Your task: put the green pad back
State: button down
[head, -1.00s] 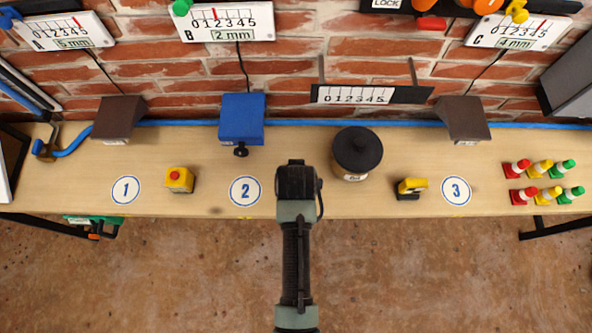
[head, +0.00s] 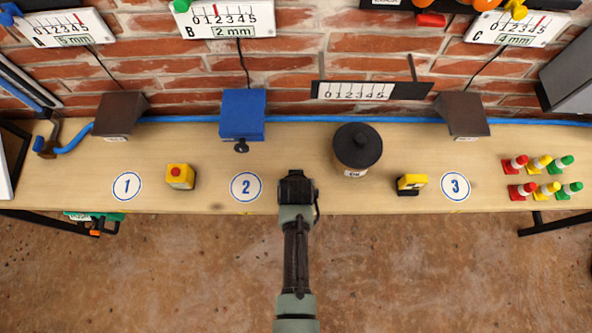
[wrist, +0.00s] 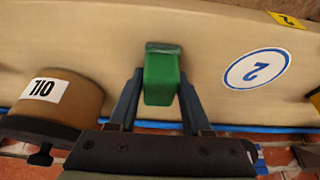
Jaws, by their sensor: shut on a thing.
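The green pad (wrist: 162,84) is a small green block with a darker grey-green end, seen in the wrist view. My gripper (wrist: 160,78) is shut on it, with one dark finger at each side. In the head view my gripper (head: 297,187) is over the front part of the bench, right of the number 2 circle (head: 246,186), and my arm hides the pad. I cannot tell whether the pad touches the bench. A blue block (head: 242,115) with a black knob stands at the wall behind circle 2, between two brown blocks, left (head: 119,115) and right (head: 462,116).
A yellow box with a red button (head: 180,176) is left, a yellow-black device (head: 411,184) right. Several small cones (head: 541,177) stand far right. A blue hose runs along the wall.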

jog(key=shift+c, duration=1.7)
grip_release()
jog(key=shift+f, duration=0.1)
jog(key=v, duration=1.2)
jog(key=w+r+t, duration=0.3)
jog(key=w+r, duration=0.3)
jog(key=r, duration=0.5)
jog(key=w+r+t, duration=0.4)
jog(key=w+r, duration=0.1)
jog(key=r, duration=0.5)
jog(key=w+r+t, duration=0.3)
jog(key=w+r, duration=0.3)
jog(key=r, duration=0.5)
notch_tip(320, 180, up, 17)
jog(key=s+t, duration=0.2)
jog(key=t, duration=0.3)
jog(key=s+r+t, duration=0.4)
jog(key=s+r, duration=0.2)
jog(key=r, duration=0.4)
jog(key=s+r+t, duration=0.3)
jog(key=s+r, duration=0.3)
jog(key=r, duration=0.5)
jog(key=shift+r+t, duration=0.2)
jog(key=shift+t, duration=0.2)
